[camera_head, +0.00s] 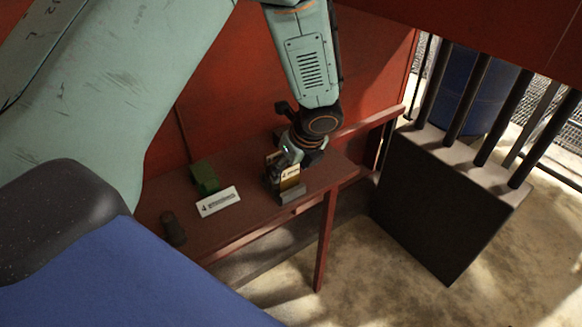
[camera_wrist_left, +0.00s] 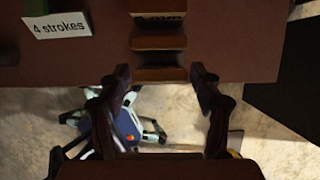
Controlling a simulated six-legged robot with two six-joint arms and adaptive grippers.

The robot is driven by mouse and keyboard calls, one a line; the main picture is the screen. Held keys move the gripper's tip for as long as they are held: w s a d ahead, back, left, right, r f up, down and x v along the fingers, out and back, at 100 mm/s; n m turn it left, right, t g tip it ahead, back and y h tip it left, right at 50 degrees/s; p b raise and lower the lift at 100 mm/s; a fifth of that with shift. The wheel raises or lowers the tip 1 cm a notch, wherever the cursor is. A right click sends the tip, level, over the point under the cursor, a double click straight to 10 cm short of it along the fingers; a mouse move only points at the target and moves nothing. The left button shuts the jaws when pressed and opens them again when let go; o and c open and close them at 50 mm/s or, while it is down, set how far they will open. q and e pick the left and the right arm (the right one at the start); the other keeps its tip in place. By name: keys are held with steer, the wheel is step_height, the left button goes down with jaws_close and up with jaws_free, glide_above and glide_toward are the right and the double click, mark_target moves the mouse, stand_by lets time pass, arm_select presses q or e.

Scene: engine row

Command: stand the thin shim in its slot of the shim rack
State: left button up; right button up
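The shim rack (camera_head: 292,196) stands near the right end of the red-brown bench, with a small lettered label on it. Yellowish upright plates (camera_head: 290,175) show in it, partly hidden by my gripper; I cannot tell which is the thin shim. In the left wrist view the rack shows from above as brown crossbars (camera_wrist_left: 160,43) with dark gaps. My left gripper (camera_head: 290,152) is right at the rack, above and behind it. In the left wrist view its two fingers (camera_wrist_left: 160,80) are spread, with nothing seen held between them. My right gripper is in neither view.
A white card reading "4 strokes" (camera_head: 218,201), a green block (camera_head: 204,177) and a dark cylinder (camera_head: 172,228) are on the bench (camera_head: 240,222). A red wall stands behind. A large dark box with posts (camera_head: 440,200) stands right of the bench.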

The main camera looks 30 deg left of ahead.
arm_select(q)
steer(key=shift+o, duration=0.8)
steer(key=v, duration=1.2)
steer(key=x, duration=1.2)
steer(key=shift+f, duration=0.1)
steer(key=shift+r, duration=0.35)
steer(key=shift+r, duration=0.1)
